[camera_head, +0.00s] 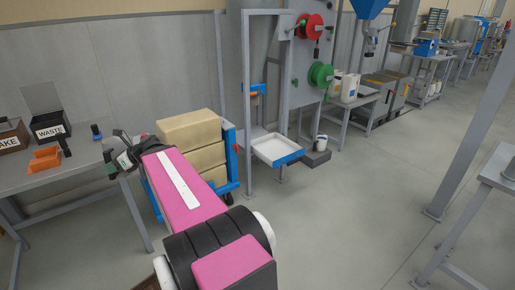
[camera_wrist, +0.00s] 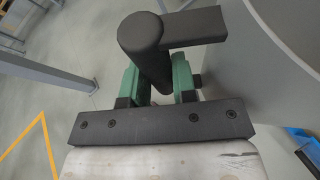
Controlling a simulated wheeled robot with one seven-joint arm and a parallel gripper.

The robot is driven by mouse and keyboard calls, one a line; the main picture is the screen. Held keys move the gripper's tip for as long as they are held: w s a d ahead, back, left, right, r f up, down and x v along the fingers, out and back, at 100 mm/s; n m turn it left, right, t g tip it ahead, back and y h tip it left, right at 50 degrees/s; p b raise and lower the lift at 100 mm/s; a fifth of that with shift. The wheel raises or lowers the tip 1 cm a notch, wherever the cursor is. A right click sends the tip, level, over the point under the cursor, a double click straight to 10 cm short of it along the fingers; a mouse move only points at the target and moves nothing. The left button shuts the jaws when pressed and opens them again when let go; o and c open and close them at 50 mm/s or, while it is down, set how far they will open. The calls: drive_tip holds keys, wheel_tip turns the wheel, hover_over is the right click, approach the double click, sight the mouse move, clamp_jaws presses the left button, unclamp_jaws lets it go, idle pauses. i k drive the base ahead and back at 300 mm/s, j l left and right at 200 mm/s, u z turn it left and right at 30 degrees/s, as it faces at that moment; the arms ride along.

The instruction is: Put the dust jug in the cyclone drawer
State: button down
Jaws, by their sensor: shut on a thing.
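My gripper (camera_wrist: 158,88) is shut, its green pads on both sides of a dark grey handle (camera_wrist: 190,27). A grey curved wall beside the handle looks like the body of the dust jug (camera_wrist: 232,78); most of it lies outside the wrist view. In the head view my gripper (camera_head: 115,160) is at the left, by the near bench, and what it holds is mostly hidden there. The cyclone drawer (camera_head: 275,150) is a pale, shallow tray with a blue front edge. It stands pulled out from the grey frame, right of my arm, and looks empty.
A blue cart with tan blocks (camera_head: 188,128) stands between my arm and the frame. The bench (camera_head: 80,175) at left carries a WASTE bin (camera_head: 50,125) and an orange tray (camera_head: 44,160). Floor before the drawer is clear.

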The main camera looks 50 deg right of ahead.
sight(274, 153)
drive_tip(key=k+l+z, duration=0.1)
drive_tip(key=k+z, duration=0.15)
drive_tip(key=k, duration=0.4)
drive_tip(key=i+z, duration=0.1)
drive_tip(key=z, duration=0.35)
drive_tip(key=i+z, duration=0.15)
drive_tip(key=z, duration=0.3)
drive_tip(key=i+z, duration=0.1)
drive_tip(key=z, duration=0.35)
drive_tip(key=i+j, duration=0.3)
drive_tip(key=i, duration=0.25)
drive_tip(key=i+j, duration=0.35)
drive_tip(key=i, duration=0.15)
